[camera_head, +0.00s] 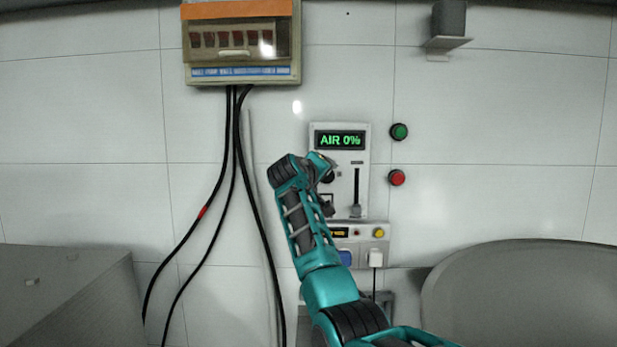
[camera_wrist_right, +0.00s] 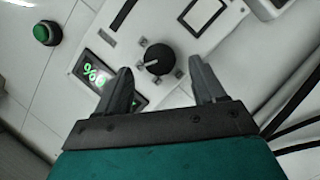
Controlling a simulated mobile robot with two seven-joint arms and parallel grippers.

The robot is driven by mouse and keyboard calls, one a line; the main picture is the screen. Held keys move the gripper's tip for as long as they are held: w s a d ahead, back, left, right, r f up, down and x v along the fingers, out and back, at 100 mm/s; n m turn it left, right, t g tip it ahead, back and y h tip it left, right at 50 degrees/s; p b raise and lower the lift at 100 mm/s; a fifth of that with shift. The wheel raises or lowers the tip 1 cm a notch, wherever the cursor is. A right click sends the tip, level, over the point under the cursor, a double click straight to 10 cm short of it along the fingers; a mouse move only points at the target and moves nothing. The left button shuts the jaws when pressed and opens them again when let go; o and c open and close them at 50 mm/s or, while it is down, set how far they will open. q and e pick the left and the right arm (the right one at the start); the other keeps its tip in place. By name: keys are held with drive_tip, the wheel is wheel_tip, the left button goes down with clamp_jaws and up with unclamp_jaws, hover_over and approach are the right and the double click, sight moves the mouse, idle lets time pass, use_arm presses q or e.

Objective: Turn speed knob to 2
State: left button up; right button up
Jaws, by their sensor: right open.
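The speed knob (camera_wrist_right: 159,59) is a round black dial with a white pointer mark, on a white panel with small square marks around it. In the head view the knob (camera_head: 328,177) is partly hidden by my right gripper. My right gripper (camera_head: 325,163) is in front of the control panel (camera_head: 346,130). In the right wrist view the right gripper (camera_wrist_right: 161,66) is open, with one finger on each side of the knob and nothing held; contact cannot be told. The display (camera_head: 340,140) reads AIR 0%. My left gripper is not in view.
A slider (camera_head: 356,190) is right of the knob. Green (camera_head: 399,131) and red (camera_head: 397,178) buttons are on the wall to the right. A breaker box (camera_head: 242,42) with hanging black cables (camera_head: 232,150) is at upper left. A grey box (camera_head: 60,290) stands lower left.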

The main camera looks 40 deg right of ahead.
drive_tip(key=v, duration=1)
drive_tip(key=shift+a+b, duration=0.25)
drive_tip(key=shift+b, duration=0.2)
drive_tip(key=s+a+f+n+t+y, duration=0.1)
drive_tip(key=a+f+n+y, duration=0.2)
drive_tip(key=f, duration=0.9)
drive_tip(key=s+a+f+n+t+y, duration=0.1)
drive_tip(key=a+f+t+y, duration=0.15)
drive_tip(key=a+f, duration=0.6)
drive_tip(key=s+a+f+n+t+y, duration=0.1)
drive_tip(key=s+f+n+y, duration=0.15)
drive_tip(key=f, duration=1.15)
drive_tip(key=s+a+f+y, duration=0.2)
drive_tip(key=s+a+f, duration=0.2)
drive_tip(key=s, duration=0.4)
drive_tip(key=s+a+f+m+g+y, duration=0.1)
drive_tip(key=s+a+f+y, duration=0.2)
drive_tip(key=s+a+f, duration=0.2)
drive_tip(key=s+a+f+m+g+y, duration=0.1)
drive_tip(key=s+a+f, duration=0.4)
drive_tip(key=s, duration=0.6)
wheel_tip(320, 180, down, 3)
drive_tip(key=shift+s+r+y, duration=0.25)
drive_tip(key=shift+s+y, duration=0.05)
drive_tip(key=shift+y, duration=0.6)
drive_tip(key=shift+m, duration=0.25)
drive_tip(key=shift+c, duration=0.2)
